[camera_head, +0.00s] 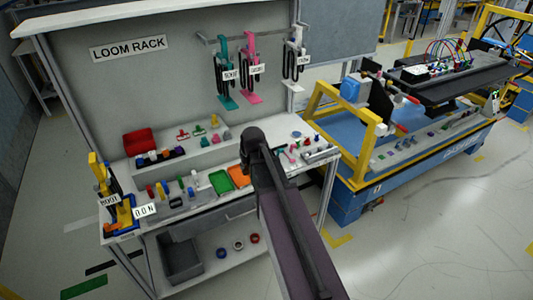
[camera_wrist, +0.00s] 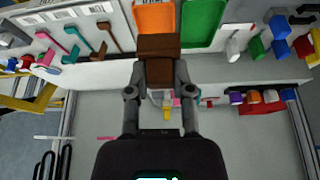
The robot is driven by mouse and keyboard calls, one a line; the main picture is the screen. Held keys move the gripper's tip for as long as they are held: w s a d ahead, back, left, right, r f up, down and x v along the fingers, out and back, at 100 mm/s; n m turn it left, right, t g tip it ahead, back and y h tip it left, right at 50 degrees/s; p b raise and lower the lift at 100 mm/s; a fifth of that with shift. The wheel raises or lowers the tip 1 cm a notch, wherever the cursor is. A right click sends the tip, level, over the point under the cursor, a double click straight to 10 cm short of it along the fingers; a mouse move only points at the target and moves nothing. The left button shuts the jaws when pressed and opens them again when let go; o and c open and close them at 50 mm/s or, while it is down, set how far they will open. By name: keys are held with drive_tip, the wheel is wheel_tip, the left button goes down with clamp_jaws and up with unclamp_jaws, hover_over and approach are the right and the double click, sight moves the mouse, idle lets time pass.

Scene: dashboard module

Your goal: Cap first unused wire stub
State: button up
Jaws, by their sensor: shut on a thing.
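My gripper (camera_wrist: 159,68) is shut on a brown, block-like piece (camera_wrist: 158,74) in the wrist view, over the loom rack's work shelf. The piece is wider at its far end; I cannot tell whether it is a wire cap. In the head view my arm's dark end is over the shelf beside the orange tray (camera_head: 239,176), and the fingers are hidden. The black dashboard module (camera_head: 452,77) stands on the blue cart at right, well apart from my gripper. Coloured wires (camera_head: 447,50) arch over it. The unused wire stubs are too small to tell.
The rack's shelves hold many small coloured parts, a green tray (camera_head: 221,182) and a red bin (camera_head: 139,141). Cable loops hang on the rack's back panel (camera_head: 165,80). A yellow frame (camera_head: 345,117) stands between rack and module. Open floor lies at front right.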

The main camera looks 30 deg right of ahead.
drive_tip(key=shift+a, duration=0.2)
drive_tip(key=shift+w+d+f, duration=0.2)
drive_tip(key=shift+w+f, duration=0.05)
drive_tip(key=shift+w, duration=0.1)
drive_tip(key=w+d+f+b, duration=0.5)
drive_tip(key=w+d, duration=0.4)
drive_tip(key=d, duration=0.2)
drive_tip(key=shift+d+b, duration=0.3)
drive_tip(key=shift+d, duration=0.1)
drive_tip(key=shift+f, duration=0.25)
drive_tip(key=shift+f+b, duration=2.75)
drive_tip(key=shift+b, duration=0.2)
drive_tip(key=shift+f+b, duration=1.15)
drive_tip(key=shift+r, duration=0.2)
